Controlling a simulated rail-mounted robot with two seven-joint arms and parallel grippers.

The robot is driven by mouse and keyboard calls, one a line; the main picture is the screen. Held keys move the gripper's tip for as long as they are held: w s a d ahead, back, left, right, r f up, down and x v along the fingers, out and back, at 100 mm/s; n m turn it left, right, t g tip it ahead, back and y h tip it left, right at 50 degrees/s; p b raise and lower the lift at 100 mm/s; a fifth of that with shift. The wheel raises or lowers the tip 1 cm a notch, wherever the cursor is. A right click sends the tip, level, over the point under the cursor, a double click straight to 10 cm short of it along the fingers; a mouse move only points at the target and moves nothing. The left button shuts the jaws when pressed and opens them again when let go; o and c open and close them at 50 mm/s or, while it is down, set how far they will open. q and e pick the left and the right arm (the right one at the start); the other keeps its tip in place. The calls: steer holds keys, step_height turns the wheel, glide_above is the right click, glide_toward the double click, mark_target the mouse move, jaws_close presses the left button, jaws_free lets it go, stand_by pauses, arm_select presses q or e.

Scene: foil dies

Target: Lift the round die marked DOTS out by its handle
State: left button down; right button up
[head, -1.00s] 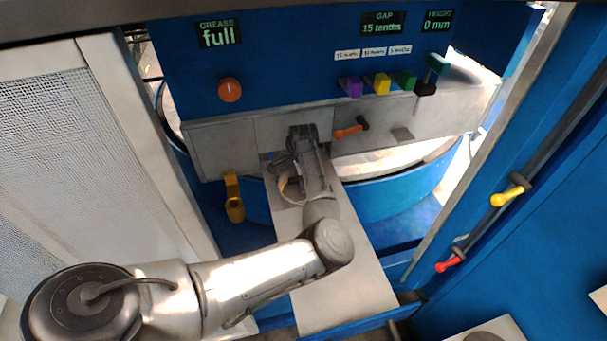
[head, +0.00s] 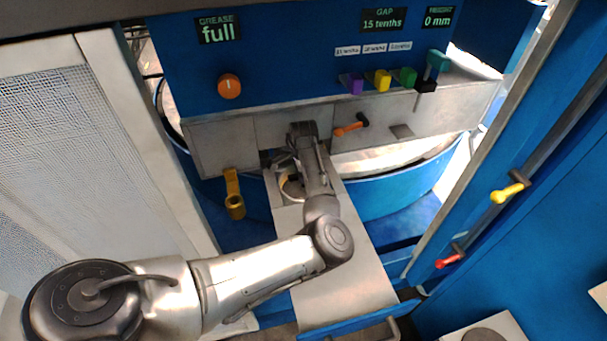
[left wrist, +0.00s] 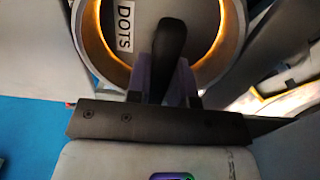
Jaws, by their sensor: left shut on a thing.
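The round die (left wrist: 205,30) marked DOTS fills the top of the left wrist view. Its white label (left wrist: 124,28) reads DOTS, and an orange-lit ring runs around its inner edge. A dark upright handle (left wrist: 168,45) stands in front of it. My left gripper (left wrist: 165,80) is shut on this handle, with a finger on either side. In the head view my left gripper (head: 290,165) is over the inner end of the pale drawer plate (head: 335,275), and my wrist hides most of the die there. My right gripper is not in view.
A blue machine panel (head: 300,60) with an orange knob (head: 229,86) and coloured levers stands behind. An orange lever (head: 350,128) is close to the right of my wrist. A yellow hook-like part (head: 234,200) hangs to the left. The plate's front is clear.

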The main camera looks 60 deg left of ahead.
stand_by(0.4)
arm_select(q)
steer(key=shift+r, duration=0.1)
stand_by(0.4)
steer(key=shift+r+p, duration=0.75)
steer(key=shift+p, duration=0.15)
steer(key=shift+r+p, duration=2.05)
steer(key=shift+p, duration=0.35)
steer(key=shift+r+p, duration=1.4)
steer(key=shift+r, duration=0.25)
step_height(320, 180, up, 8)
